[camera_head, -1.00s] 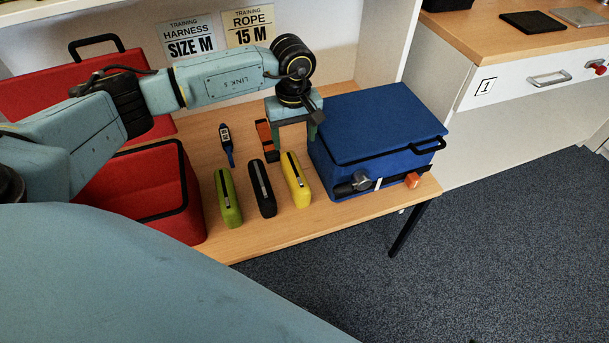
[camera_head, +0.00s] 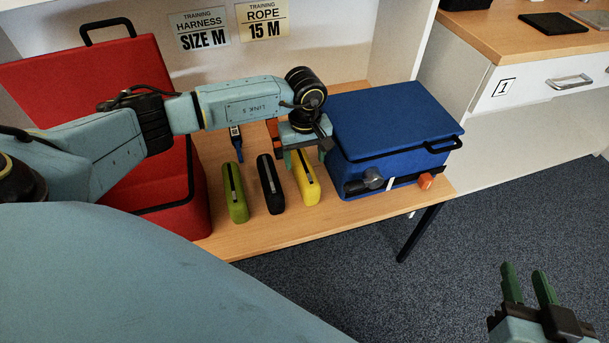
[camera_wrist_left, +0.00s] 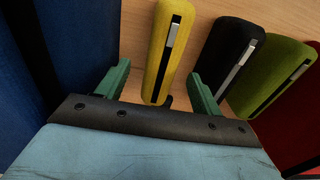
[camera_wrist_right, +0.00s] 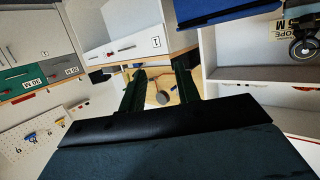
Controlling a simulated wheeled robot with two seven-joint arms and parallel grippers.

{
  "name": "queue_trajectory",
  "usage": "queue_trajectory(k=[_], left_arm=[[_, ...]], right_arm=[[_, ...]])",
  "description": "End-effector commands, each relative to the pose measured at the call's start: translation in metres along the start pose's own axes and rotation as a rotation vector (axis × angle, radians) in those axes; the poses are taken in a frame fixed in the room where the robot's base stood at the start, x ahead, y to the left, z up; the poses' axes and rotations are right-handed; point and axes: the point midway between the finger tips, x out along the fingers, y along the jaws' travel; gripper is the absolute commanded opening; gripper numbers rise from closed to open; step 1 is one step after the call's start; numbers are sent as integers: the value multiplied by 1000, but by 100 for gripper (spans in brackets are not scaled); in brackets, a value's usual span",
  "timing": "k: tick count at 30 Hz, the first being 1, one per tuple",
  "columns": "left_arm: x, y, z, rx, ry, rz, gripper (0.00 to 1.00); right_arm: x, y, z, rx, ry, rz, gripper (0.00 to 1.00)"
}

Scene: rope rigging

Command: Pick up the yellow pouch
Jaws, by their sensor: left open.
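The yellow pouch (camera_head: 309,186) lies on the wooden table, rightmost of a row of three pouches, with a dark zip strip along its top. My left gripper (camera_head: 305,158) is above the pouch's far end, open. In the left wrist view the yellow pouch (camera_wrist_left: 166,50) lies between the two green fingers (camera_wrist_left: 158,88), with gaps on both sides. My right gripper (camera_head: 527,285) is off to the lower right over the floor, open and empty; its fingers (camera_wrist_right: 160,85) stand apart in the right wrist view.
A black pouch (camera_head: 271,188) and a green pouch (camera_head: 235,196) lie left of the yellow one. A blue case (camera_head: 395,120) stands close on its right. An open red case (camera_head: 190,215) is at the left. The table's front edge is clear.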

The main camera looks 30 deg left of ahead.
Motion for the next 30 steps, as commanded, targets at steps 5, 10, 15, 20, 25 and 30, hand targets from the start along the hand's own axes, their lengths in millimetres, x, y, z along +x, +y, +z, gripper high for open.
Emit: queue_trajectory(k=[5,10,15,20,25,30], left_arm=[[17,-2,3,0,0,0,66],[30,-2,5,0,-1,0,66],[42,-2,5,1,-1,-1,66],[46,-2,4,1,0,0,66],[46,-2,4,0,0,0,66],[46,-2,4,0,0,0,55]], right_arm=[[1,-6,-27,3,175,-15,32],[-4,-11,-54,8,344,-29,32],[-12,-15,-76,14,482,-39,32],[-17,-16,-85,16,542,-44,32],[-17,-16,-86,16,547,-44,32],[-17,-16,-86,16,546,-44,32]])
